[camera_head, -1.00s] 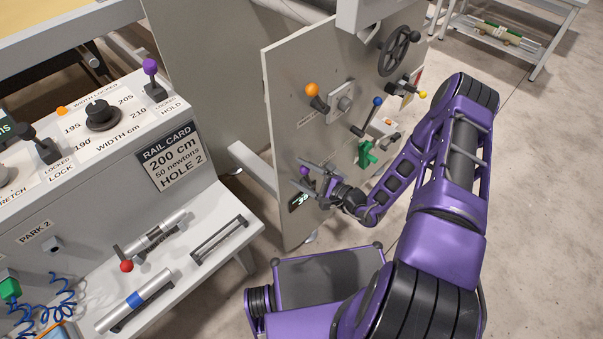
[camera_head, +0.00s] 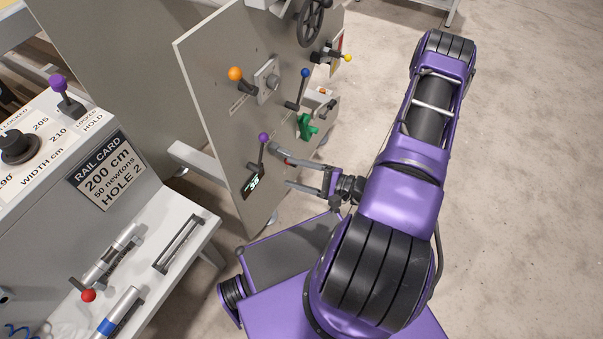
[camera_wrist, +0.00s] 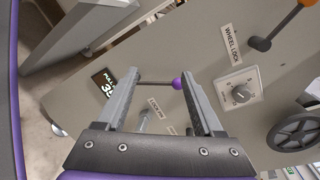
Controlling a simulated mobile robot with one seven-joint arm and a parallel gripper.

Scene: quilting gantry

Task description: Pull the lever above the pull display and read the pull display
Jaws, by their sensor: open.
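The lever with a purple knob (camera_head: 263,138) stands on the grey panel just above the small dark pull display (camera_head: 253,184). My gripper (camera_head: 281,167) is open and empty, its fingers pointing at the panel, to the right of the lever. In the wrist view the purple knob (camera_wrist: 178,83) and its stem appear between the two fingers (camera_wrist: 160,76); whether they touch is unclear. The pull display (camera_wrist: 104,82) shows at the left there, headed "PULL", with digits starting with 3. The left finger hides part of it, and the full value is not clear.
A blue-knobbed lever (camera_head: 304,73), a green handle (camera_head: 306,127) and an orange-knobbed lever (camera_head: 236,74) stick out of the same panel. A handwheel (camera_head: 311,22) sits higher up. A console with a rail card (camera_head: 105,178) stands at left. Floor at right is clear.

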